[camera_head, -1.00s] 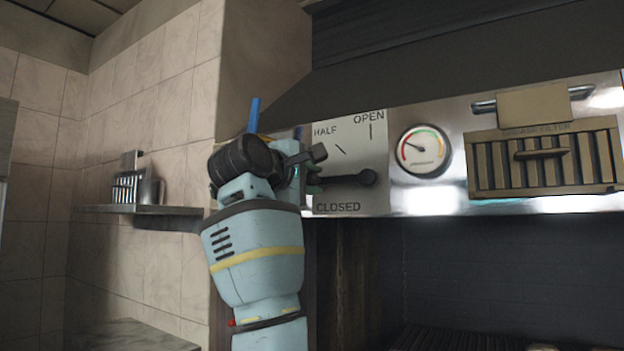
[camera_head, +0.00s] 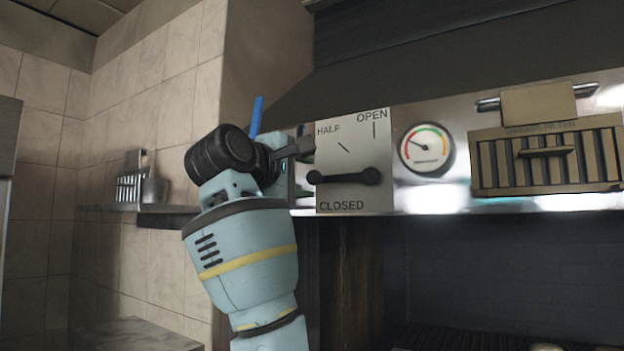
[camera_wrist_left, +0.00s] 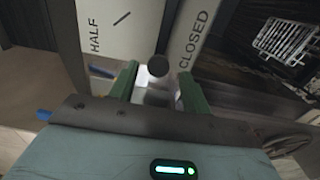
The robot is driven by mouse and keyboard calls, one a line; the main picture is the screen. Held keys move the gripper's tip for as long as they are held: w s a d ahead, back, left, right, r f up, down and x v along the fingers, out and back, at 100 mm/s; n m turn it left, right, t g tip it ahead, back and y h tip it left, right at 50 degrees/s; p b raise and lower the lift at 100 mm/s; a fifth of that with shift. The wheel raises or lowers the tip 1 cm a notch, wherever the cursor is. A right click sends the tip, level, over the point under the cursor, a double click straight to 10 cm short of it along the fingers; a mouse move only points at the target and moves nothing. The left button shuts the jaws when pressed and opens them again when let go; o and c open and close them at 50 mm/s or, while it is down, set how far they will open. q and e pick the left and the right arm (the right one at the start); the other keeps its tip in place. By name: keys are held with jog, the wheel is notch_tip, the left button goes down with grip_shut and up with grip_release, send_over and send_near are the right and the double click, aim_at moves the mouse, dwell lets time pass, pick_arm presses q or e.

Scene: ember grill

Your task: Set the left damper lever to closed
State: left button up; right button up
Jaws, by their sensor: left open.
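The left damper lever (camera_head: 344,177) is a dark bar with a round knob at its left end, on a pale plate (camera_head: 382,202) marked HALF, OPEN and CLOSED. It lies about level, pointing left from its pivot, just above the word CLOSED. No grip on the knob shows. My right gripper is not in view.
A round gauge (camera_head: 426,148) and a grease filter (camera_head: 546,158) with a handle are right of the plate on the steel hood front. A wall shelf (camera_head: 105,208) with a rack and metal container is at left. The dark grill opening is below.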

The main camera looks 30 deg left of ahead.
pick_arm(q)
jog(key=s, duration=0.3)
jog(key=shift+s, duration=0.3)
